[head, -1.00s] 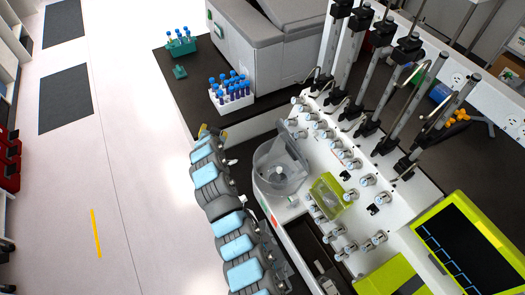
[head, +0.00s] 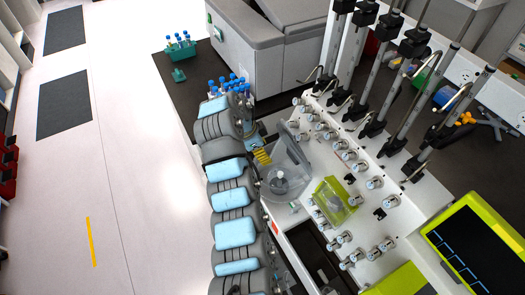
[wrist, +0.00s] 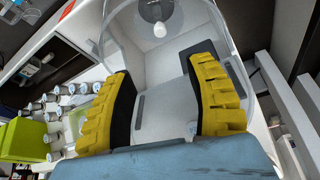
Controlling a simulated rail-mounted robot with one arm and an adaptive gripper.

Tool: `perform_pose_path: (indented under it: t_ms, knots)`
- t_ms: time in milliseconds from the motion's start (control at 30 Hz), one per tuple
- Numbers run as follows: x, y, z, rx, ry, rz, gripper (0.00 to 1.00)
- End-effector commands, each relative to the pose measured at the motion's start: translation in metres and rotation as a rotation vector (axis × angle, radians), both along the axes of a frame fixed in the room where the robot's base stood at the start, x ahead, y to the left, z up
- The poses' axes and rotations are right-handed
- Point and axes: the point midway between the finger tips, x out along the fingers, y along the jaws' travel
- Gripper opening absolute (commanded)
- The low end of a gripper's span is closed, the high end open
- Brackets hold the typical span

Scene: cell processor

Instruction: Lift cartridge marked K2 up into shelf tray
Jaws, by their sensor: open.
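No K2 mark can be read in either view, and I cannot tell which thing is the cartridge or the shelf tray. My gripper (head: 262,156) has yellow ribbed fingers and is at the left rim of a clear round chamber (head: 287,172) on the white machine. In the wrist view my gripper (wrist: 168,105) is open, fingers wide apart, with nothing held between them. The clear chamber (wrist: 158,60) lies beyond and between the fingers there. A clear yellow-green box (head: 335,198) sits on the machine, right of the gripper.
Metal knobs (head: 374,182) and tall black-clamped poles (head: 408,115) crowd the machine top. A lime-framed screen (head: 478,245) stands at the lower right. Blue-capped tubes (head: 216,85) are behind my arm, and a teal tube rack (head: 181,50) stands farther back. Open floor lies left.

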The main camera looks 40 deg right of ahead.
Motion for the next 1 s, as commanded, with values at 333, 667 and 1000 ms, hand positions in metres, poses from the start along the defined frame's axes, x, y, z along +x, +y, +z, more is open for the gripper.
perform_pose_path:
  t_ms: [333, 667, 1000]
  knots:
    - [-0.007, -0.015, -0.039, 0.001, 0.002, 0.001, 0.56]
    - [-0.015, -0.033, -0.085, 0.002, 0.004, 0.002, 0.56]
    - [-0.020, -0.047, -0.124, 0.001, 0.000, 0.002, 0.56]
